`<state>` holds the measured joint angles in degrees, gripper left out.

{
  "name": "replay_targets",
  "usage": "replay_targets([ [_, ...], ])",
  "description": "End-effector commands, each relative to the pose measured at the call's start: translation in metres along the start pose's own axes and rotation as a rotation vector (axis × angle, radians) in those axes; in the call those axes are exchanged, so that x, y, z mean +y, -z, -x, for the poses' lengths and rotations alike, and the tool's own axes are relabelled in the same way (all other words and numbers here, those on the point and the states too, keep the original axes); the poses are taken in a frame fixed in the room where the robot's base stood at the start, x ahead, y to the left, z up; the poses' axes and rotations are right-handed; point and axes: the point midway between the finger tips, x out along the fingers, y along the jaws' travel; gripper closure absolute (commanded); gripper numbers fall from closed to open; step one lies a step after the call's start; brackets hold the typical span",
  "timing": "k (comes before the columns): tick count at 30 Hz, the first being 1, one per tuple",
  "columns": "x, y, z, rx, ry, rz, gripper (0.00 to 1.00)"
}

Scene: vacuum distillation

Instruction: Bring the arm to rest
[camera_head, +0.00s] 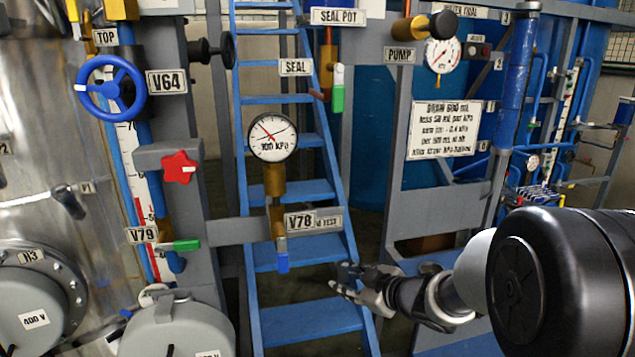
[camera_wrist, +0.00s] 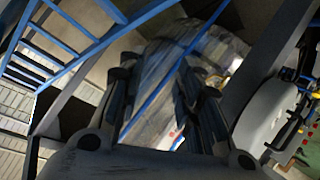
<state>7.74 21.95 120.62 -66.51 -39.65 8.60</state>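My gripper (camera_head: 342,280) is at the lower middle of the head view, in front of the blue ladder. My arm reaches in from the right and points left. In the wrist view my gripper (camera_wrist: 165,84) shows its two dark fingers standing apart, with nothing held between them. The silvery tank (camera_wrist: 160,75) shows through the gap, some distance beyond the fingertips. In the head view the fingers look small and clear of the panel parts.
The blue ladder (camera_head: 300,320) is behind my gripper. A gauge (camera_head: 272,136) sits above the V78 label (camera_head: 299,222) and a blue-handled valve (camera_head: 282,262). To the left are a blue handwheel (camera_head: 110,88), a red knob (camera_head: 180,168) and a green-handled valve (camera_head: 186,245).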

Motion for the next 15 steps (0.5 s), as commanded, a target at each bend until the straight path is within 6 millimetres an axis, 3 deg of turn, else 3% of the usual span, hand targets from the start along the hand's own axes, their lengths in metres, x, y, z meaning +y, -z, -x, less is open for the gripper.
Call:
replay_targets([
  [1,0.021,0.008,0.023,-0.066,-0.092,-0.016,0.68],
  [3,0.040,0.009,0.056,-0.165,-0.202,-0.067,0.68],
  [7,0.051,0.003,0.127,-0.338,-0.361,-0.207,0.68],
  [11,0.026,-0.008,0.198,-0.488,-0.446,-0.393,0.68],
  [15,-0.037,-0.019,0.262,-0.621,-0.439,-0.615,0.68],
])
